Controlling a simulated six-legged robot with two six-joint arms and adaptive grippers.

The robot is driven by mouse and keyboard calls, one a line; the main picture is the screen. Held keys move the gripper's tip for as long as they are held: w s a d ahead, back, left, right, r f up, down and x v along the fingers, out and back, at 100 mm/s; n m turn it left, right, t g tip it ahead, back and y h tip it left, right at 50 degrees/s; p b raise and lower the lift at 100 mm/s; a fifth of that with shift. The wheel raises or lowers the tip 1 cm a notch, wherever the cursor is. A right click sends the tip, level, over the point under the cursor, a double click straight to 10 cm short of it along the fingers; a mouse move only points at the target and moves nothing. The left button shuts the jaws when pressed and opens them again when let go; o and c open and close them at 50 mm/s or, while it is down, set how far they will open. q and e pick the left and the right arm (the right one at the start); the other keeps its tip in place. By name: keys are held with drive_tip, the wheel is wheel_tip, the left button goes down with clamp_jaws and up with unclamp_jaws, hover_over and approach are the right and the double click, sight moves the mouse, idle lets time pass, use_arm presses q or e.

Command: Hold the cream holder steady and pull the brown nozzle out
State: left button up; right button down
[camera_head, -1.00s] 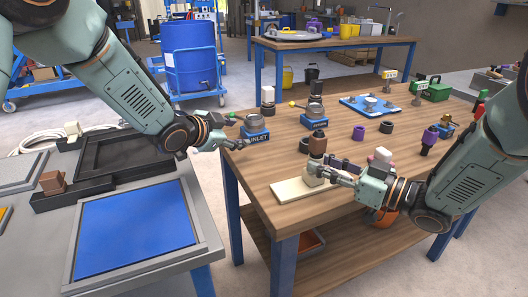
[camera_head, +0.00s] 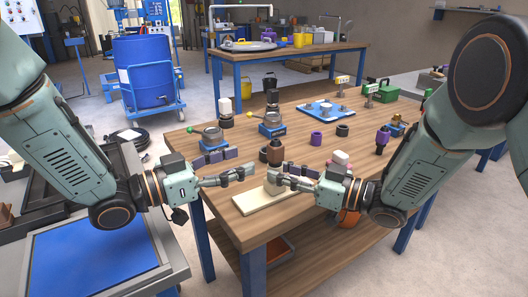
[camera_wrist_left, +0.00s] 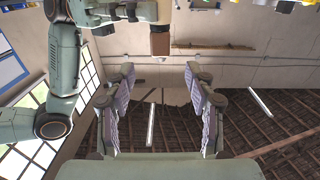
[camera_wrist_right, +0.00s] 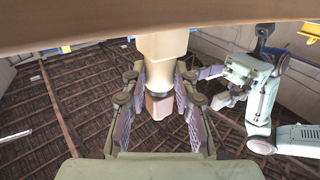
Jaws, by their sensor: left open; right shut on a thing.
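The cream holder (camera_head: 271,184) stands upright on a cream board (camera_head: 262,202) near the table's front edge. The brown nozzle (camera_head: 276,151) stands upright in its top. My right gripper (camera_head: 280,180) is shut on the cream holder from the right. In the right wrist view the holder (camera_wrist_right: 162,48) sits between the fingertips, with the brown nozzle (camera_wrist_right: 159,106) beyond it. My left gripper (camera_head: 246,164) is open and empty, to the left of the holder. In the left wrist view the nozzle (camera_wrist_left: 160,43) lies ahead of the open fingers, apart from them.
Blue-based fixtures (camera_head: 272,127) stand behind on the wooden table. Dark rings (camera_head: 342,130), a purple ring (camera_head: 316,138) and a purple-topped part (camera_head: 383,139) stand to the right. A blue tray (camera_head: 325,111) lies farther back. A blue-topped bench (camera_head: 95,247) is at left.

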sight(270, 150)
use_arm(q)
drive_tip(key=x, duration=1)
clamp_jaws()
drive_tip(key=c, duration=0.6)
unclamp_jaws()
drive_tip(key=shift+c, duration=0.2)
clamp_jaws()
drive_tip(key=shift+r, duration=0.1)
drive_tip(key=shift+r, duration=2.9)
